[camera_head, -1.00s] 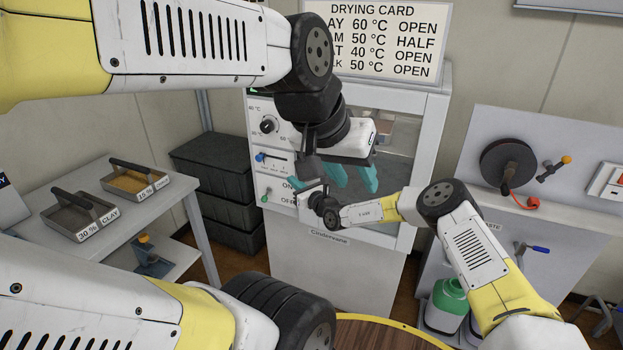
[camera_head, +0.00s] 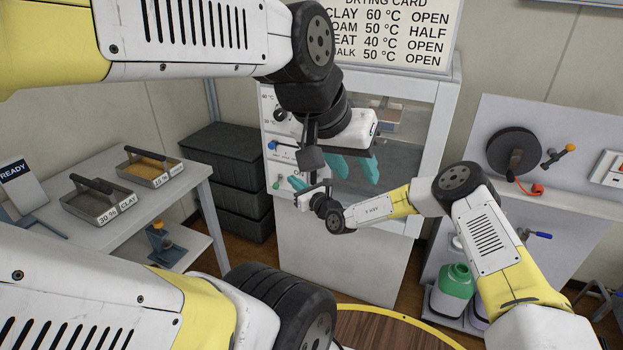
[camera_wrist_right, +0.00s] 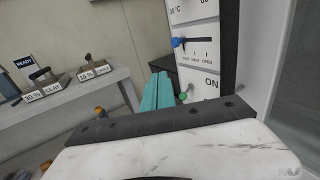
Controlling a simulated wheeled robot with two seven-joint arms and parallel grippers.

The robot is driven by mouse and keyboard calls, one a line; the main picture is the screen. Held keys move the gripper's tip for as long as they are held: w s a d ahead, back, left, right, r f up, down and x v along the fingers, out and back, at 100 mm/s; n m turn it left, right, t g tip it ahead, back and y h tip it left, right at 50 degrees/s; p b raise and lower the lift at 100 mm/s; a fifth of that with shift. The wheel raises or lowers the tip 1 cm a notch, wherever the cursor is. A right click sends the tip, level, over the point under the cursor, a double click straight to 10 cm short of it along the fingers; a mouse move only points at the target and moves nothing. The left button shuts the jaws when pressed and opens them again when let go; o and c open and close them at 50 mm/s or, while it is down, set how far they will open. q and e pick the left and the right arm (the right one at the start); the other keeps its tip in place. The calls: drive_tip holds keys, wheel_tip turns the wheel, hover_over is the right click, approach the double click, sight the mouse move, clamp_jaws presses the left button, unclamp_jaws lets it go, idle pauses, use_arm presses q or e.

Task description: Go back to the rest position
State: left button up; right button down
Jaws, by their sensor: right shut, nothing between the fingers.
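The drying cabinet (camera_head: 350,262) stands ahead with its control panel on its left side. My left gripper (camera_head: 354,170) hangs in front of the cabinet window on the arm from the upper left. Its two teal fingers are apart, with nothing seen between them. In the right wrist view my right gripper (camera_wrist_right: 157,90) shows teal fingers together and empty, appearing beside the green switch lever (camera_wrist_right: 184,96). The blue slider knob (camera_wrist_right: 177,42) appears above them.
A grey bench (camera_head: 188,190) on the left holds the clay tray (camera_head: 98,205) and another labelled tray (camera_head: 150,168). Black crates (camera_head: 240,205) are stacked beside the cabinet. A panel with a black reel (camera_head: 512,150) and a green-and-white bottle (camera_head: 453,290) are on the right.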

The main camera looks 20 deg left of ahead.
drive_tip(key=s+d+r+n+g+y, duration=0.1)
drive_tip(key=s+d+r+n+g, duration=0.2)
drive_tip(key=r, duration=0.4)
drive_tip(key=s+d+r+n+g+y, duration=0.1)
drive_tip(key=s+r+n+g, duration=0.1)
drive_tip(key=s+r+n, duration=0.3)
drive_tip(key=s+d+r+n+g, duration=0.25)
drive_tip(key=r+n, duration=0.25)
drive_tip(key=r, duration=0.3)
drive_tip(key=s+d+r+n+g+h, duration=0.1)
drive_tip(key=s+d+r+n+h, duration=0.15)
drive_tip(key=d+n, duration=0.2)
drive_tip(key=s+d+r+n+g+h, duration=0.2)
drive_tip(key=s+d+r+n, duration=0.15)
drive_tip(key=d, duration=0.25)
drive_tip(key=s+d+r+n+t+h, duration=0.1)
drive_tip(key=s+d+t+h, duration=0.1)
drive_tip(key=d, duration=1.1)
drive_tip(key=s+d+r+n+t+h, duration=0.1)
drive_tip(key=s+d+t+h, duration=0.2)
drive_tip(key=d, duration=1)
drive_tip(key=s+d+r+n+t+h, duration=0.1)
drive_tip(key=s+d+h, duration=0.5)
drive_tip(key=d, duration=0.8)
drive_tip(key=s+r+t, duration=0.1)
drive_tip(key=s+t, duration=0.1)
drive_tip(key=s, duration=0.1)
drive_tip(key=shift+r, duration=0.1)
